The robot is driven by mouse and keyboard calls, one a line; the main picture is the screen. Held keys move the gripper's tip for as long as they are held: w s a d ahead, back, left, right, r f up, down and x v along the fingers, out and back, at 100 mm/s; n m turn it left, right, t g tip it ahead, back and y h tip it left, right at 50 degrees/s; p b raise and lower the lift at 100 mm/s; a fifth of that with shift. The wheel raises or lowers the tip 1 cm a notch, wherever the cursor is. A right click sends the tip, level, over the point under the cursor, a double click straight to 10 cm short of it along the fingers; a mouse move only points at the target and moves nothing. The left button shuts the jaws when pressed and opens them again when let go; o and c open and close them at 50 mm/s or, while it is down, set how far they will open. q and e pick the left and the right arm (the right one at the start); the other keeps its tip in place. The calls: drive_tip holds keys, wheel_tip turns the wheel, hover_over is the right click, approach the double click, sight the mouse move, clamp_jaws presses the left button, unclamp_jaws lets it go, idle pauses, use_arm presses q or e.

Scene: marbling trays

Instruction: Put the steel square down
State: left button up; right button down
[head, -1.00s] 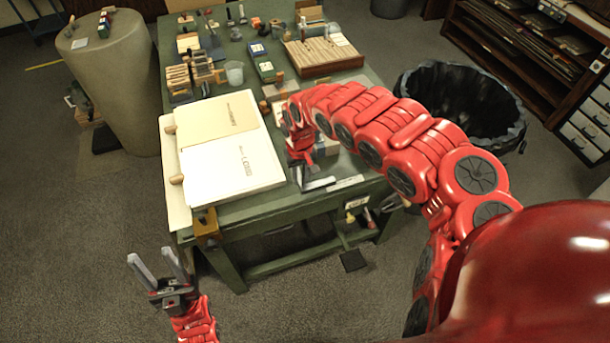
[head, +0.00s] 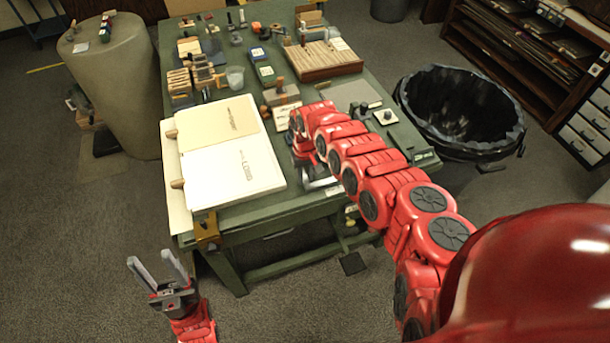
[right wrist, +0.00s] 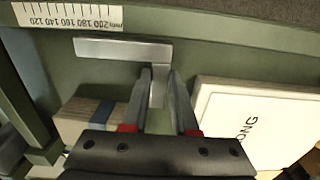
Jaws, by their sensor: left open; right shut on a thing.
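The steel square (right wrist: 122,50) is a flat L-shaped metal piece. In the right wrist view its long bar lies crosswise ahead of my fingertips, and its short leg runs back between them. My right gripper (right wrist: 160,88) is shut on that leg, just over the green table near its front edge. I cannot tell whether the square touches the tabletop. In the head view the square (head: 321,184) is a small bright strip beside the right gripper (head: 306,172), partly hidden by my arm. My left gripper (head: 160,268) is open and empty, off the table's front left corner.
A printed scale (right wrist: 70,14) runs along the table edge. A wooden block with a blue band (right wrist: 88,118) is close by. A black-lined bin (head: 462,105) stands right of the green table (head: 300,208).

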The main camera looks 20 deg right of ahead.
drive_tip(key=shift+f+b, duration=0.5)
drive_tip(key=shift+f, duration=0.15)
drive_tip(key=c, duration=0.7)
unclamp_jaws()
